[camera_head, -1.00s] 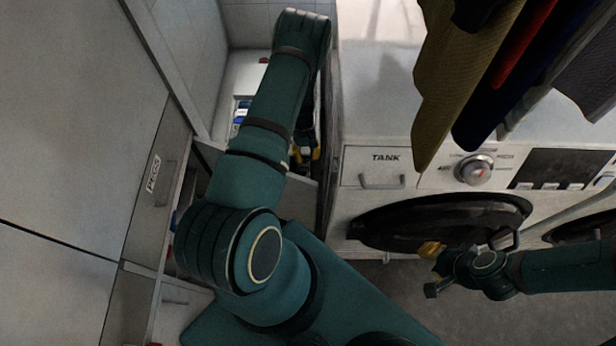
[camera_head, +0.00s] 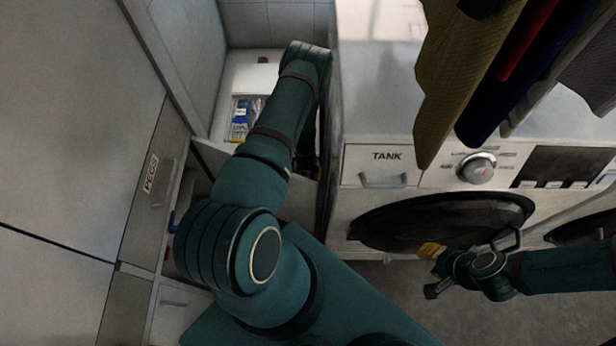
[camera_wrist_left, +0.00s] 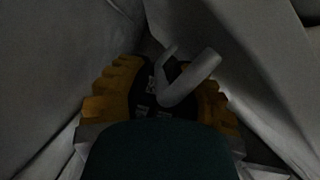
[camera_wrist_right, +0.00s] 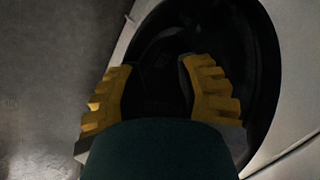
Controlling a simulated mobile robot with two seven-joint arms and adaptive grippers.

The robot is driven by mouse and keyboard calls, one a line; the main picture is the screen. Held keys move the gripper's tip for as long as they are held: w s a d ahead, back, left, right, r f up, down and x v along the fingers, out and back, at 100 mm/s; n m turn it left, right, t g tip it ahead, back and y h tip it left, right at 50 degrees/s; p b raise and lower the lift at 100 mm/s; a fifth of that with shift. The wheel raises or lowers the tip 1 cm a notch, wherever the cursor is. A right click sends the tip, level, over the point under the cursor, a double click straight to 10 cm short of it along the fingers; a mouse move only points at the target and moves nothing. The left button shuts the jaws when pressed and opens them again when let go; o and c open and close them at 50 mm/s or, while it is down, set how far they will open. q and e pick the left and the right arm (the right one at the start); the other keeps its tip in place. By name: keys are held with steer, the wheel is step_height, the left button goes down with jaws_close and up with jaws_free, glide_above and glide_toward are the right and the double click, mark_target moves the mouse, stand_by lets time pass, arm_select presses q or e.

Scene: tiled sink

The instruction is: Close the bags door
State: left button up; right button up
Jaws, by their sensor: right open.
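No label reading "bags" is legible. An open light compartment (camera_head: 258,75) stands at the back left, with blue and white packets (camera_head: 240,120) in it. A grey panel (camera_head: 298,203), possibly the bags door, stands out below it, next to the washing machine. My left gripper is mostly hidden behind my own arm in the head view. In the left wrist view, my left gripper (camera_wrist_left: 170,75) is open, its yellow fingers either side of a pale bar handle (camera_wrist_left: 190,80); contact is unclear. My right gripper (camera_head: 431,270) is open and empty before the washer's round door (camera_head: 440,222).
A washing machine with a TANK drawer (camera_head: 380,165) stands close right of the compartment. Hanging clothes (camera_head: 500,70) are above it. A tall cabinet with a PEGS label (camera_head: 151,174) lines the left. Open floor (camera_head: 385,300) shows below the washer.

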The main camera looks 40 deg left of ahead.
arm_select(q)
jaws_close()
steer(key=shift+s+d, duration=0.2)
steer(key=shift+s, duration=0.25)
steer(key=s+m+g+y+p, duration=0.25)
steer(key=s+m+p, duration=0.45)
steer(key=s, duration=2.4)
steer(key=s+a+m+y, duration=0.1)
steer(key=s+a+m, duration=0.4)
steer(key=s, duration=0.6)
steer(key=shift+s+a+t+y+b, duration=0.25)
steer(key=shift+a+t+y+b, duration=0.1)
steer(key=shift+a+b, duration=0.15)
steer(key=shift+a, duration=0.1)
steer(key=shift+o, duration=1.2)
jaws_free()
